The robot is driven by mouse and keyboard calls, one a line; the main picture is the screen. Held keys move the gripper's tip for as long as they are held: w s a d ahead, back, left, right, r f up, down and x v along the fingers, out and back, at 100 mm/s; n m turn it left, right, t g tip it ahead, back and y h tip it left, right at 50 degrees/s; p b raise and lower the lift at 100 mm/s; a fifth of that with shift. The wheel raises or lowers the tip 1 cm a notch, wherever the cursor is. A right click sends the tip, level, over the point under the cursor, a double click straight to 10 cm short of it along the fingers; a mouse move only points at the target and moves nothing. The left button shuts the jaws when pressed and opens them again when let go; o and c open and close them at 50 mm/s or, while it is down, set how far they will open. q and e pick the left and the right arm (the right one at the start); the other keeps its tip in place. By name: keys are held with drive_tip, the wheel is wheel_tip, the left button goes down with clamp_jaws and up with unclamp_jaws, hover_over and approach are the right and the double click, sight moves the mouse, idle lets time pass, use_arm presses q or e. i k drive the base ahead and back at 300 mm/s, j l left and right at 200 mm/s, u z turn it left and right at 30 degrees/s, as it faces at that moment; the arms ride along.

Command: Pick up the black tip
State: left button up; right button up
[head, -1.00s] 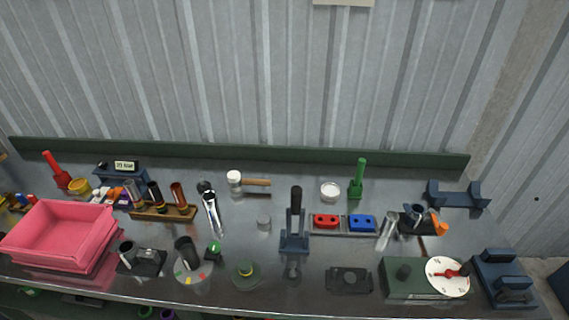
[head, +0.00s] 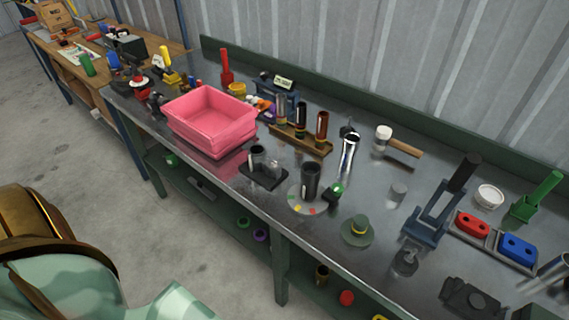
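A wooden rack (head: 314,148) stands on the metal bench and holds a row of upright exhaust tips. The black tip (head: 300,119) looks to be the middle one, dark with a lighter band low down. A chrome tip (head: 281,107) stands to its left and a copper-brown tip (head: 322,126) to its right. A larger black cylinder (head: 311,180) stands upright on a round coloured-mark disc nearer the front edge. Neither of my grippers is in the head view.
A pink tray (head: 212,137) sits left of the rack near the front edge. A black fixture (head: 263,176) lies in front of the rack.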

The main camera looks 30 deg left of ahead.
sight(311, 171)
drive_tip(key=u, duration=0.8)
drive_tip(key=k+j, duration=0.05)
